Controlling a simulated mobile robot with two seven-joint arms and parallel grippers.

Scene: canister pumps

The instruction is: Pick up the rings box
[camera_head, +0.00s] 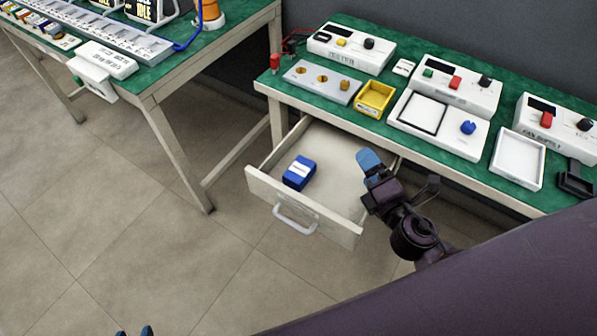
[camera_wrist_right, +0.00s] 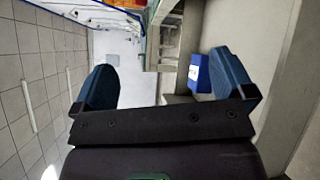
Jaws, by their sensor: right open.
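A small blue box with a white label, which I take for the rings box (camera_head: 299,172), lies in the open drawer (camera_head: 330,160) under the right bench. Its label is too small to read. In the right wrist view the blue box (camera_wrist_right: 199,72) shows beside the right-hand finger, partly hidden by it. My right gripper (camera_head: 370,162) is open and empty, over the drawer's right side and to the right of the box, not touching it. Only the blue fingertips of my left gripper (camera_head: 135,331) show at the bottom edge, apart with nothing between them.
The drawer's front panel with a grey handle (camera_head: 295,218) stands out over the floor. Above is the green bench top (camera_head: 375,128) with a yellow bin (camera_head: 374,99), white consoles and trays. A second bench (camera_head: 165,75) stands at left. The floor between is clear.

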